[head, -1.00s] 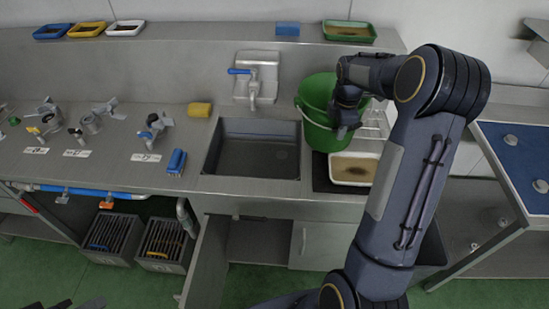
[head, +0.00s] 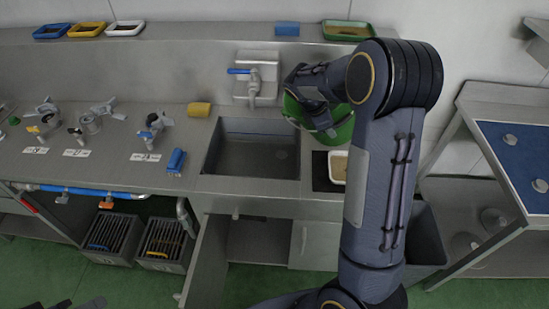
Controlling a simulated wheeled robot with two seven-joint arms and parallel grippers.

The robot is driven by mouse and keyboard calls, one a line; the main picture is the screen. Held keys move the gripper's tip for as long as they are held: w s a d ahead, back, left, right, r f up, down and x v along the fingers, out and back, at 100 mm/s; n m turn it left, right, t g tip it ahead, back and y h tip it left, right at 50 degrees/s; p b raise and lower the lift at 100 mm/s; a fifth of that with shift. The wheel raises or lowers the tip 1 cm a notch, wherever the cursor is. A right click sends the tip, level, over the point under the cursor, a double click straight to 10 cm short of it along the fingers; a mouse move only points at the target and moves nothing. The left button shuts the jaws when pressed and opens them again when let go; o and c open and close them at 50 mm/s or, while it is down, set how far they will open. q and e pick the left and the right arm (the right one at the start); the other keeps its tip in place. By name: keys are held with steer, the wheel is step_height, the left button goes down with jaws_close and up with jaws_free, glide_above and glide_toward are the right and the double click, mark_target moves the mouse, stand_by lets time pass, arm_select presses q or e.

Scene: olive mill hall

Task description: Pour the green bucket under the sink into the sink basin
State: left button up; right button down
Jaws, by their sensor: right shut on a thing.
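The green bucket (head: 341,132) is in the air at the right edge of the sink basin (head: 252,160), tilted, with its wire handle at its left side. My right gripper (head: 318,118) is shut on the bucket. Its arm covers much of the bucket, so its contents are hidden. The sink basin is a grey steel trough and its floor looks bare. A tap with a blue lever (head: 252,80) stands behind the basin. My left gripper is not in the picture.
A white tray (head: 338,166) lies right of the basin, partly behind my arm. A yellow sponge (head: 199,109) and a blue brush (head: 176,161) lie left of it. A cabinet door (head: 207,262) stands open below. A blue-topped table (head: 515,160) is at right.

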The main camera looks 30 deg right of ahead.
steer(key=shift+w+a+h, duration=0.15)
steer(key=shift+a+h, duration=0.2)
steer(key=shift+h, duration=0.15)
steer(key=shift+w+a+f+h, duration=0.1)
steer(key=shift+a+f+h, duration=0.2)
steer(key=shift+a+h, duration=0.15)
steer(key=shift+f+h, duration=0.25)
steer(key=shift+f+g, duration=0.2)
steer(key=shift+g, duration=0.1)
steer(key=shift+a+f+h, duration=0.15)
steer(key=shift+h, duration=0.25)
